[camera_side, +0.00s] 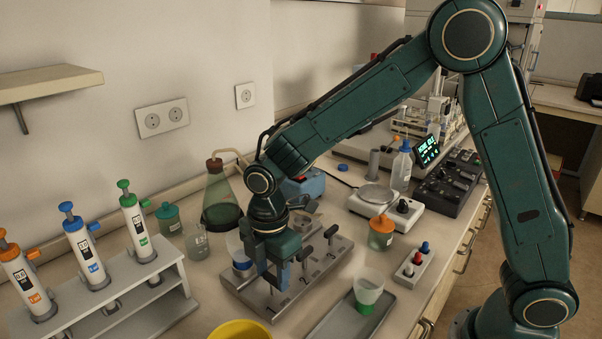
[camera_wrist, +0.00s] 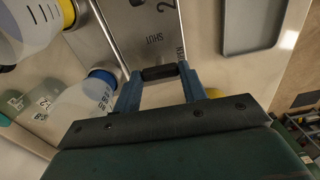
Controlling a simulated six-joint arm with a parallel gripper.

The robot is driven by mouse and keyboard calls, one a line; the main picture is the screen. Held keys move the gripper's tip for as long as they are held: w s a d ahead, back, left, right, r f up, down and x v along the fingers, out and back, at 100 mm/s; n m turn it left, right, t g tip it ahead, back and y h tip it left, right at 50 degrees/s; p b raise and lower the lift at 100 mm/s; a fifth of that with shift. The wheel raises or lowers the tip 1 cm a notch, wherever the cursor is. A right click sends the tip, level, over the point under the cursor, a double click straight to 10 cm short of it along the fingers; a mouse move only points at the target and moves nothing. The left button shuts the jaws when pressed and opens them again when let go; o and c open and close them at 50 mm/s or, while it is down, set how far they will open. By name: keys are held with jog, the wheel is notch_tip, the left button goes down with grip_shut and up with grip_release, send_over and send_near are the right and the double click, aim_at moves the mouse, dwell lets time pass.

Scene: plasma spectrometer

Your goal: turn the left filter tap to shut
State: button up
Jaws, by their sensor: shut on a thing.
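The filter manifold (camera_side: 333,258) is a grey metal block on the bench with a row of taps and numbers on its top. My gripper (camera_side: 280,279) is lowered over the nearest, left tap, which it mostly hides in the side view. In the wrist view my gripper's blue fingers (camera_wrist: 159,75) are shut on the dark bar handle of the left tap (camera_wrist: 158,73), one finger at each end. The word SHUT is printed on the plate just beyond the handle, with OPEN, partly hidden, to the right. Two more taps, the middle one (camera_side: 304,256) and the far one (camera_side: 331,233), stand free.
A clear cup with a blue band (camera_wrist: 88,98) is close left of the fingers. A tray (camera_side: 330,322) with a green-based cup (camera_side: 368,291) lies right of the manifold. A yellow bowl (camera_side: 240,331) is in front. A pipette stand (camera_side: 140,298) is at left.

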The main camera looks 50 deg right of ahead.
jog(key=m, duration=1.7)
jog(key=shift+m, duration=0.3)
dwell(0.3)
jog(key=o, duration=1)
